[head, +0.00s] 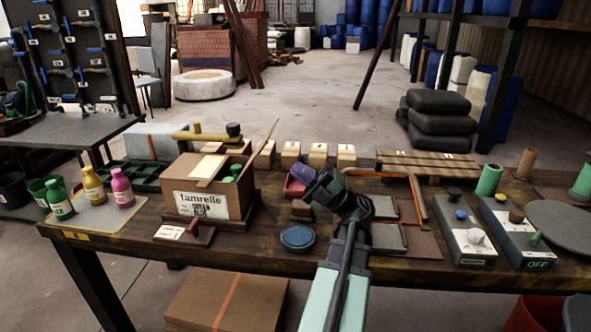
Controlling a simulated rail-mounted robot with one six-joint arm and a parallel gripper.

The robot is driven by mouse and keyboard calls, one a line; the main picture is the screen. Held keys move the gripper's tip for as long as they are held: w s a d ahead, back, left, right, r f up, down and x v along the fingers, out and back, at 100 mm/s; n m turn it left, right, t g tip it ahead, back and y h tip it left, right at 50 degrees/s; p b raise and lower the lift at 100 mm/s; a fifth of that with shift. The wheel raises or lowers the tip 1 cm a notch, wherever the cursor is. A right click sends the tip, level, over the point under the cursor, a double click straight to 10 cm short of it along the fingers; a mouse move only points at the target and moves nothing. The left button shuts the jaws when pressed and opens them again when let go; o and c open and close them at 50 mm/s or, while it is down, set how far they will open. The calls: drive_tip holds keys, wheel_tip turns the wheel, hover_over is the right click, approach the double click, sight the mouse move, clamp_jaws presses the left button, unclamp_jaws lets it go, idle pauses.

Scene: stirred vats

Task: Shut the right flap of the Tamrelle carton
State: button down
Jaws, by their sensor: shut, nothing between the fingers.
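The Tamrelle carton (180,202) is a brown box with a white label on its front, left of centre on the workbench. Its right flap (264,150) stands up, tilted outward to the right. Another flap (208,168) lies over part of the top at the left and back. A green thing (236,170) shows inside the opening. My gripper (306,184) is to the right of the carton, apart from it, above the bench.
Green, yellow and pink bottles (121,188) stand left of the carton. Small wooden blocks (318,156) line the back. Control boxes (463,235) stand at the right.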

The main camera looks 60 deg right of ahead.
drive_tip(key=p+x, duration=0.3)
drive_tip(key=x, duration=0.4)
drive_tip(key=shift+w+r+p, duration=0.2)
drive_tip(key=shift+w+p, duration=0.1)
drive_tip(key=shift+a, duration=0.1)
drive_tip(key=shift+r, duration=0.1)
